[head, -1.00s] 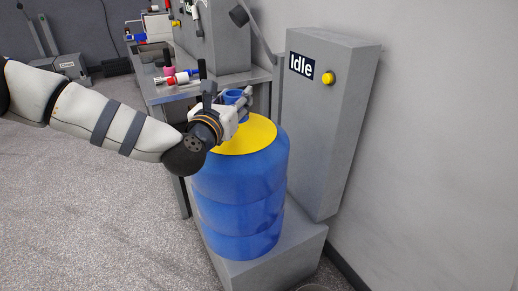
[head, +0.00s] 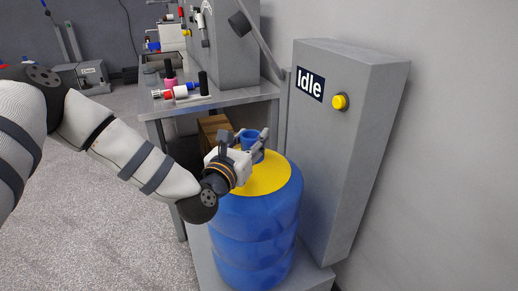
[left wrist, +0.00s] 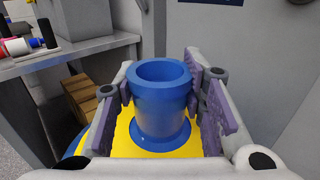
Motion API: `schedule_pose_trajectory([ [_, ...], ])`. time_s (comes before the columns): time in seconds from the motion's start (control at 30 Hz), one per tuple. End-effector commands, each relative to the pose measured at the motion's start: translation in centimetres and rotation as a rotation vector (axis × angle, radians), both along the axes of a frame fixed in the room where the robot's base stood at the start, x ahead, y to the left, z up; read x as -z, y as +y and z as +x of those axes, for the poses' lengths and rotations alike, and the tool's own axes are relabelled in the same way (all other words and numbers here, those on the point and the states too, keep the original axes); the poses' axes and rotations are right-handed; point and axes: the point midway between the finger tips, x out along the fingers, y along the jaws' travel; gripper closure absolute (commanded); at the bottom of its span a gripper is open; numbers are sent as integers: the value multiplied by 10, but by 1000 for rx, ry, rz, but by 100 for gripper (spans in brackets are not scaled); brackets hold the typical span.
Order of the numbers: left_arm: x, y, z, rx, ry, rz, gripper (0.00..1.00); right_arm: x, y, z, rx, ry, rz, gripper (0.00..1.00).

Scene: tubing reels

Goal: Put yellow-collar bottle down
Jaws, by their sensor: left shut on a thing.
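The yellow-collar bottle (head: 255,228) is a large ribbed blue drum shape with a yellow top and a narrow blue neck. It is upright over a low grey block (head: 318,279) beside the grey machine. Its lower end is close to the bottom picture edge, so I cannot tell whether it touches the block. My left gripper (head: 248,142) is shut on the neck, coming from the left. In the left wrist view the open-topped neck (left wrist: 160,105) stands between the two purple-padded fingers, with the yellow top below. My right gripper is not in view.
A grey machine marked "Idle" (head: 345,150) with a yellow button (head: 340,102) stands right of the bottle. A grey table (head: 225,97) with reels and small parts is behind. A brown wooden crate (head: 212,128) sits under it. The floor at left is clear.

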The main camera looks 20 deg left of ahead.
Motion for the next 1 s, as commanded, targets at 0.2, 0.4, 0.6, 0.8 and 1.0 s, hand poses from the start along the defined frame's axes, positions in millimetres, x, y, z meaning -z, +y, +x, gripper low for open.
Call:
schedule_pose_trajectory([
  [0.2,34,4,-1,-2,4,1,100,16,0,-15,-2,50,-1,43],
  [0.4,32,5,-2,-1,-5,0,100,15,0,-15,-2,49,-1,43],
  [0.6,36,5,-1,-1,-3,-1,100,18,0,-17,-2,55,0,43],
  [0.8,37,5,-2,-1,1,0,43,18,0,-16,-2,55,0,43],
  [1.0,37,5,-2,-1,1,0,43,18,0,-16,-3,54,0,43],
])
